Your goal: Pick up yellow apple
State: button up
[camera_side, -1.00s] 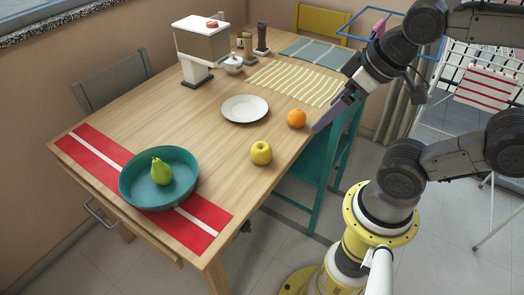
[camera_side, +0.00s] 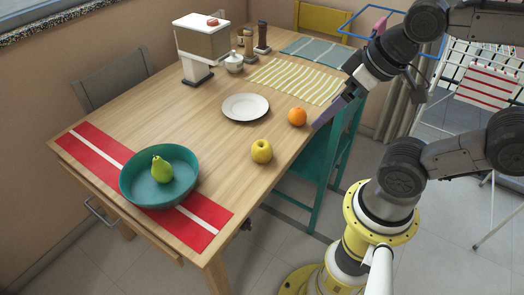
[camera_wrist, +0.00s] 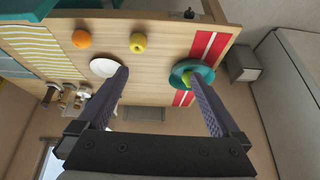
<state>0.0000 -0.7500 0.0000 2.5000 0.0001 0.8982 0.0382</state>
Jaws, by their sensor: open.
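The yellow apple (camera_side: 261,151) rests on the wooden table near its right edge, between the orange and the teal bowl. It also shows in the wrist view (camera_wrist: 138,42), near the upper middle. My gripper (camera_side: 318,127) is at the table's right edge, close to the orange and apart from the apple. In the wrist view my gripper (camera_wrist: 160,80) has its two fingers spread wide, with nothing between them. How high the fingertips are above the table is hard to tell.
An orange (camera_side: 297,117) lies just left of my gripper. A white plate (camera_side: 245,107) sits behind the apple. A teal bowl (camera_side: 135,193) holding a green pear (camera_side: 161,170) stands on a red runner (camera_side: 85,154). A white dispenser (camera_side: 199,45) stands farther back. Bare table surrounds the apple.

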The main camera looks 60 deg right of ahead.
jog(key=m, duration=0.1)
jog(key=m+g, duration=0.4)
jog(key=m, duration=0.8)
send_over(262, 144)
jog(key=a, duration=0.1)
notch_tip(262, 144, down, 12)
jog(key=f, duration=0.1)
jog(key=shift+g, duration=0.8)
jog(key=f, duration=1.1)
jog(key=shift+s+d+f, duration=0.25)
jog(key=shift+d+f, duration=0.15)
jog(key=shift+w+f, duration=0.2)
jog(key=shift+f, duration=2.75)
